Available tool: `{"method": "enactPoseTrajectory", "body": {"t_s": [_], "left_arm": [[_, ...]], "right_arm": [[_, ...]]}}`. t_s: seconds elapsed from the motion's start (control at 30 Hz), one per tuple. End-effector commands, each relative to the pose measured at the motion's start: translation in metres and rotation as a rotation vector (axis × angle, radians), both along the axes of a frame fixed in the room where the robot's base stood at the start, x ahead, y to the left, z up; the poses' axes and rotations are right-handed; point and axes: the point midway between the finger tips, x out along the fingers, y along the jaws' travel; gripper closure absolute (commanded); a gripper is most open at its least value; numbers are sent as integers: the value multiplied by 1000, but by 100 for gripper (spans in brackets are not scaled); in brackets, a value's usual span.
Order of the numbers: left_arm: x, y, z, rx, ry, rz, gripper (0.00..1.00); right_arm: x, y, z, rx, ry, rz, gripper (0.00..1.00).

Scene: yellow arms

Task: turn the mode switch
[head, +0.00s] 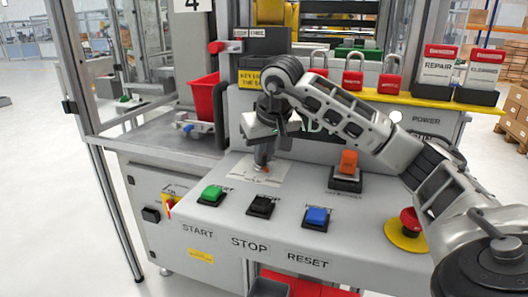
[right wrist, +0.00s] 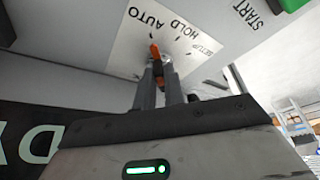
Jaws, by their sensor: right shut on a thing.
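In the head view only a bit of the knob (head: 266,169) shows below the fingers. In the right wrist view the orange knob (right wrist: 154,50) stands between my fingers, and the plate (right wrist: 125,45) reads AUTO, HOLD and SETUP. My right gripper (head: 262,161) points down onto the plate, its fingers (right wrist: 159,75) shut on the knob. The fingers hide part of the knob, and I cannot tell which mark it points to. My left gripper is not in view.
Green START (head: 212,193), black STOP (head: 262,205) and blue RESET (head: 317,216) buttons sit in front of the plate. An orange rocker switch (head: 348,162) and a red emergency stop (head: 410,220) are to the right. Red padlocks (head: 353,78) hang behind my arm.

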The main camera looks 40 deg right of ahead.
Motion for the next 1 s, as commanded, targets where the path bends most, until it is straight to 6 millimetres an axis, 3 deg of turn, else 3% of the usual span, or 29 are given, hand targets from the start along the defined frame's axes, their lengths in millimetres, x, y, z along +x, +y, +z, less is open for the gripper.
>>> {"method": "enactPoseTrajectory", "body": {"t_s": [1.0], "left_arm": [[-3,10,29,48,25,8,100]], "right_arm": [[7,8,3,0,-2,-682,100]]}}
